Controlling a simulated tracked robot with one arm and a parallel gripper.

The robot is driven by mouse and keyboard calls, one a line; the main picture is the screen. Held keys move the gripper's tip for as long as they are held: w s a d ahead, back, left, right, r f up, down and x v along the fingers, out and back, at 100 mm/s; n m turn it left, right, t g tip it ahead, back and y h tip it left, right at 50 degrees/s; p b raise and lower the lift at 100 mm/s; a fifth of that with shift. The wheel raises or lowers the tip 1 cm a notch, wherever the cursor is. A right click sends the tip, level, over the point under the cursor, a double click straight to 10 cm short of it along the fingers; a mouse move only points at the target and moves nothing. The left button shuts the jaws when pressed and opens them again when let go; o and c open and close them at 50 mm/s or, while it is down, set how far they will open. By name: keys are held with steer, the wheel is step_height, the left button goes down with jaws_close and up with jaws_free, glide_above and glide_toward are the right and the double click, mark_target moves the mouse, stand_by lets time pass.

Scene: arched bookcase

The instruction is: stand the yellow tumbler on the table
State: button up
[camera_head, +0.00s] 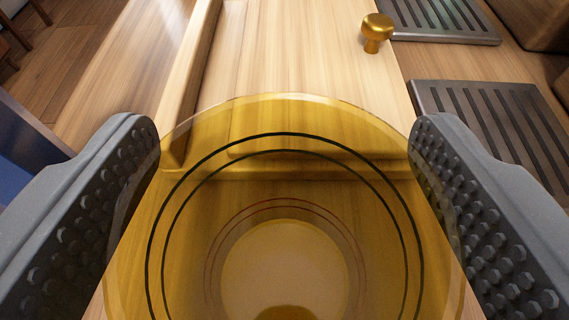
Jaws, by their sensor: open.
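The yellow tumbler (290,130) is see-through amber with dark rings. It fills the lower middle of the view, seen close up, and its lower part is cut off by the frame edge. My gripper (288,190) is open, with one grey studded finger on each side of the tumbler. Both fingers overlap or lie close to its edges in the picture; I cannot tell whether they touch it. Pale wood shows behind and through the tumbler. No table can be made out for certain.
A pale wooden panel (300,50) with a raised frame carries a brass knob (376,32). Dark slatted grilles (500,125) lie on the wooden floor at the right. A dark blue object (30,150) stands at the left. Open wooden floor (75,45) shows at the top left.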

steer(key=p+v, duration=0.2)
steer(key=v, duration=0.9)
steer(key=shift+s+r, duration=0.15)
steer(key=shift+s, duration=0.25)
steer(key=shift+a, duration=0.1)
steer(key=w+d+r+y, duration=0.1)
steer(key=d+r, duration=0.1)
steer(key=r, duration=1.1)
steer(key=d+r+y, duration=0.2)
steer(key=r, duration=1.1)
steer(key=s+d+r+h, duration=0.1)
steer(key=s+d+r, duration=0.3)
steer(key=r, duration=0.3)
steer(key=s+d+r+t, duration=0.1)
steer(key=s+d+r, duration=0.3)
steer(key=d+r, duration=0.2)
steer(key=s+d+r+h, duration=0.1)
steer(key=s+d+r, duration=0.3)
steer(key=r, duration=0.5)
steer(key=shift+d+r+h, duration=0.2)
steer(key=shift+d+h, duration=0.1)
steer(key=shift+d, duration=0.8)
steer(key=shift+s+r, duration=0.1)
